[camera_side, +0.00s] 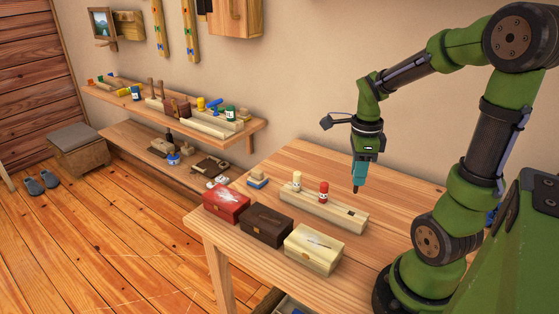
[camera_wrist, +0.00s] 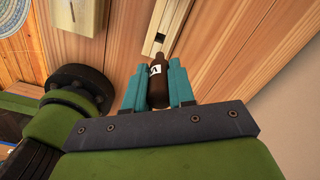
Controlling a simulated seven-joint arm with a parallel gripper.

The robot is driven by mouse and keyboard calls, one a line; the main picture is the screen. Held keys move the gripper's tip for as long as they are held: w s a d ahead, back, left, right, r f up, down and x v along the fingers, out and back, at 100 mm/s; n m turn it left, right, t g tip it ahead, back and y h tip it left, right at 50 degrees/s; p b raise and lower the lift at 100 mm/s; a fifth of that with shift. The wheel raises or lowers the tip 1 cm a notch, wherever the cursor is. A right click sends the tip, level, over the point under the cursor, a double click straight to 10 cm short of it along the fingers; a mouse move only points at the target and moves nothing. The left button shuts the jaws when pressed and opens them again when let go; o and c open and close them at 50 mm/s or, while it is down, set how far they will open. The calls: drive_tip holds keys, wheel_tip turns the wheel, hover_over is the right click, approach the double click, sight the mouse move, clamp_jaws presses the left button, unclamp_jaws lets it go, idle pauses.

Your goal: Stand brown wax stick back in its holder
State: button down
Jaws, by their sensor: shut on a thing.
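My gripper (camera_side: 359,172) has teal fingers and is shut on the brown wax stick (camera_side: 356,189). In the wrist view the brown stick (camera_wrist: 157,75) shows a white label between the fingers (camera_wrist: 158,88). The stick hangs about upright, its lower end a little above the table and the holder's right part. The pale wooden holder (camera_side: 308,209) stands on the table with a white-topped stick (camera_side: 297,181) and a red stick (camera_side: 323,191) upright in it. An empty dark slot (camera_side: 349,210) shows at its right end; the slot also shows in the wrist view (camera_wrist: 159,39), just beyond the stick.
Three boxes line the table's front: red (camera_side: 226,204), dark brown (camera_side: 266,228) and cream (camera_side: 313,247). A wall shelf (camera_side: 180,118) with more sticks is at the left. The table behind the holder is clear.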

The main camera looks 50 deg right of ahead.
sight(355, 193)
drive_tip(key=shift+f, duration=2.75)
drive_tip(key=shift+f, duration=0.2)
drive_tip(key=shift+f, duration=0.2)
drive_tip(key=shift+f, duration=0.2)
drive_tip(key=shift+f, duration=0.45)
drive_tip(key=shift+f, duration=0.55)
drive_tip(key=shift+f, duration=0.15)
drive_tip(key=shift+f, duration=0.3)
